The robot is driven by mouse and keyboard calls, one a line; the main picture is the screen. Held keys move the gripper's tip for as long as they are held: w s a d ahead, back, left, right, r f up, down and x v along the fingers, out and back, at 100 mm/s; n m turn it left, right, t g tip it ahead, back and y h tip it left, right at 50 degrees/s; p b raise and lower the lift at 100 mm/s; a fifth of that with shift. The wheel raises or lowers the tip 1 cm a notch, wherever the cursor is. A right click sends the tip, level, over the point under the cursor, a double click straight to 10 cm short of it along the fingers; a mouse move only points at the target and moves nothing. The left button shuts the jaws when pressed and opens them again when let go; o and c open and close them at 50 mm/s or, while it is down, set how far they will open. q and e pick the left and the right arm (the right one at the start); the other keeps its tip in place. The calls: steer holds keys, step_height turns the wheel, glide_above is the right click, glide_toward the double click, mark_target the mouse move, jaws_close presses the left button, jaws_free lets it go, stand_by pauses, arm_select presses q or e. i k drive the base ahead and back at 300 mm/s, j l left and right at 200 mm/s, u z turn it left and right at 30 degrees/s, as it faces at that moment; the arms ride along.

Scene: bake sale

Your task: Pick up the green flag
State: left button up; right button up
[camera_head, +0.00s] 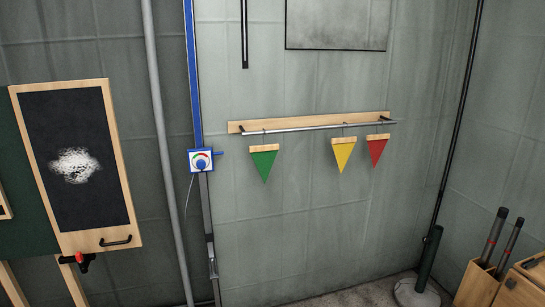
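The green flag (263,164) is a downward-pointing triangle with a light wooden bar along its top. It hangs by a hook from the left part of a metal rail (300,127) on the wall. A yellow flag (343,155) and a red flag (376,151) hang to the right on the same rail, close together. A clear gap separates the green flag from the yellow one. Neither of my grippers is in view.
Left of the green flag, a blue post (193,80) carries a blue-and-white dial box (201,160). A wood-framed chalkboard (75,150) stands at the left. A wooden box (477,285) holding dark rods is at the lower right. The wall below the flags is bare.

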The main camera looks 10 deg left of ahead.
mark_target(263, 156)
steer(key=i+l+u, duration=0.25)
steer(key=i+l, duration=0.25)
steer(key=i, duration=0.15)
steer(key=i+l+u, duration=0.3)
steer(key=i+l, duration=0.3)
